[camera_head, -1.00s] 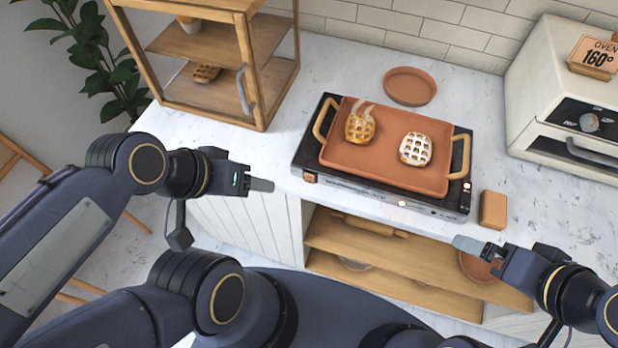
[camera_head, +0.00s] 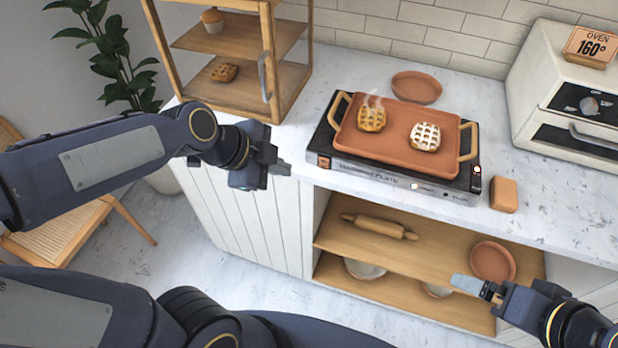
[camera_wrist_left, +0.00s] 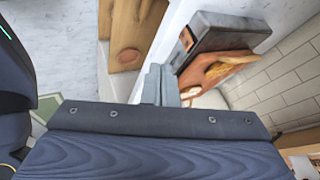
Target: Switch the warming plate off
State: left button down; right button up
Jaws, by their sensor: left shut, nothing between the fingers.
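The warming plate (camera_head: 350,176) is a black slab with a silver, labelled front on the counter. It carries a terracotta tray (camera_head: 385,143) with two waffles, the left one (camera_head: 372,117) steaming. A small orange-brown switch (camera_head: 324,161) is at the left end of its front. A pale light (camera_head: 414,186) and a red light (camera_head: 477,169) glow on it. My left gripper (camera_head: 282,168) is shut and empty, just left of the switch and apart from it. In the left wrist view its fingers (camera_wrist_left: 162,84) show beside the plate (camera_wrist_left: 220,38). My right gripper (camera_head: 466,284) is low, before the shelves; its jaw gap is unclear.
A wooden cabinet (camera_head: 270,55) stands behind my left gripper. A brown block (camera_head: 503,194) lies right of the plate and a round dish (camera_head: 416,87) behind it. The oven (camera_head: 545,95) is at right. Open shelves below hold a rolling pin (camera_head: 380,226) and bowls.

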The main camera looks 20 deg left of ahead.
pick_arm(q)
jog(key=shift+w+f+m, duration=0.1)
jog(key=shift+f+m, duration=0.05)
jog(key=shift+m, duration=0.15)
send_near(324, 164)
jog(key=shift+s+b+x, duration=0.2)
jog(key=shift+x, duration=1.3)
jog(key=shift+s+b+x, duration=0.15)
jog(key=shift+s+x, duration=0.1)
jog(key=shift+x, duration=1.25)
jog(key=shift+d+f, duration=0.15)
jog(key=shift+f, duration=0.05)
